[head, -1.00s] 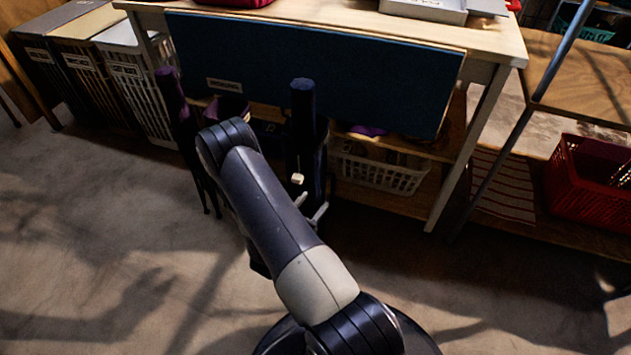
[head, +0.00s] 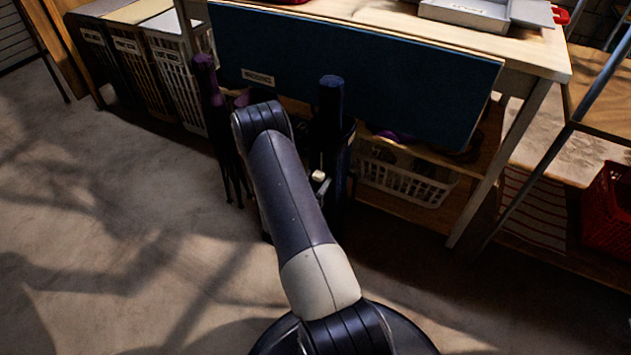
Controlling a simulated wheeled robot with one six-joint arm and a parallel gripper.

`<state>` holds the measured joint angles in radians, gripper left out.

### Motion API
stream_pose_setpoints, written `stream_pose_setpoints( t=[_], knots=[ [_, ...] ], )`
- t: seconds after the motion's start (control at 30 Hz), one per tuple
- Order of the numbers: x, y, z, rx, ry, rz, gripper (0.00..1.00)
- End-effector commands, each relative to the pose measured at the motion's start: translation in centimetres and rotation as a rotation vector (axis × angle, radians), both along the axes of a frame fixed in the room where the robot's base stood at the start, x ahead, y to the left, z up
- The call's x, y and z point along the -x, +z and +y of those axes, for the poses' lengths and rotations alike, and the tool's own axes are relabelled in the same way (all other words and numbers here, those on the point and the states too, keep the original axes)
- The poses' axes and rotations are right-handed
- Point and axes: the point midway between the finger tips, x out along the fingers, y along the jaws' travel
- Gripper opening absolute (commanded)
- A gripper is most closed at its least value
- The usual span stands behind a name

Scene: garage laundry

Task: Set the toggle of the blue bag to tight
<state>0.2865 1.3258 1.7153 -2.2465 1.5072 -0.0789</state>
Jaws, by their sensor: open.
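A tall, narrow dark blue bag (head: 330,105) stands upright in front of the workbench. A small pale toggle (head: 318,175) shows on its front; its setting is too small to tell. My arm bends over in front of the bag's left side and hides part of it. My gripper (head: 323,188) is mostly hidden behind my forearm; only a pale finger end shows, close below the toggle. The jaws are open. I cannot tell whether a finger touches the bag.
A purple bag (head: 207,90) stands left of the blue one. A blue panel (head: 420,90) hangs along the workbench (head: 545,60) front. A white basket (head: 400,180) sits on the low shelf. Hampers (head: 175,75) stand at back left, a red crate (head: 607,210) at right. The left floor is clear.

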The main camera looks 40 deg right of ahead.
Motion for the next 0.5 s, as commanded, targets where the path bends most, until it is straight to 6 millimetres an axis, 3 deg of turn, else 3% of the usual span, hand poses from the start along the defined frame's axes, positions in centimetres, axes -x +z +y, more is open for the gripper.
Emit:
stream_pose_setpoints(
  t=[0.27,0.5],
  knots=[
    [-0.09,0.03,-0.15,0.0,0.001,0.0,0.53],
    [-0.09,0.03,-0.13,0.0,0.001,0.0,0.34]
  ],
)
